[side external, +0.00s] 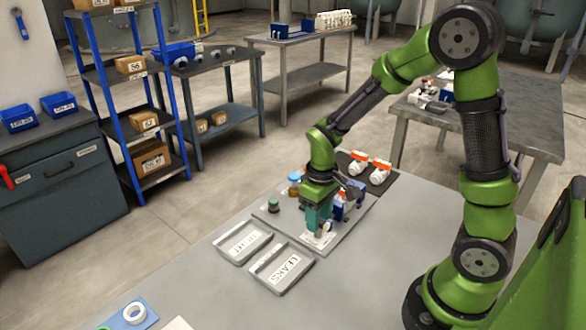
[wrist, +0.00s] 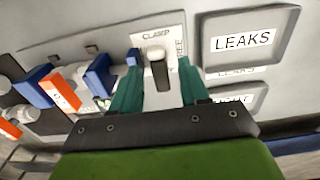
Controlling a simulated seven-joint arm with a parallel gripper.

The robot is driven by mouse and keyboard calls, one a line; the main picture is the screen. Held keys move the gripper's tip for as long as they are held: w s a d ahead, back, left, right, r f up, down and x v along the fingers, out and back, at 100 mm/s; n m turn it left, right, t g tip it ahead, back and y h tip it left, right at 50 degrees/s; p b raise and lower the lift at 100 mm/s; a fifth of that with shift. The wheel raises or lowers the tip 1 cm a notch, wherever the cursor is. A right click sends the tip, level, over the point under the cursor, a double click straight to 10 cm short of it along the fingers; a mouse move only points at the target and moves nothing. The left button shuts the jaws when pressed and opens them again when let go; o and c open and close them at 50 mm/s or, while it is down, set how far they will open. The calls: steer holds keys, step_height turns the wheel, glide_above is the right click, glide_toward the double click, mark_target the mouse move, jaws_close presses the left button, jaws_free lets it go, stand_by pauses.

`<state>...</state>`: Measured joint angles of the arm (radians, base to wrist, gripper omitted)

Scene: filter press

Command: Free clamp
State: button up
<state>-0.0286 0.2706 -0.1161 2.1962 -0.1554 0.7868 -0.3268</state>
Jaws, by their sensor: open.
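In the wrist view, the clamp lever (wrist: 159,72) has a pale rounded end and a dark shaft. It stands on a white plate (wrist: 146,42) marked CLAMP, with FREE printed along the right side. My gripper (wrist: 159,60) is open, its teal fingers on either side of the lever; whether either finger touches it I cannot tell. In the side view my gripper (side external: 318,222) points down, low over the front of the grey press board (side external: 350,222). There the arm and fingers hide much of the press, and blue parts (side external: 340,208) show behind them.
A tray labelled LEAKS (side external: 283,270) and a second labelled tray (side external: 243,243) lie left of the board. White parts with orange caps (side external: 380,172) sit on a dark mat behind. Small jars (side external: 294,184) stand at the board's far left. The table's front is mostly clear.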

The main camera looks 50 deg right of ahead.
steer(key=shift+c, duration=0.4)
jaws_close()
steer(key=shift+m, duration=0.3)
steer(key=m, duration=1.3)
steer(key=shift+m, duration=2.1)
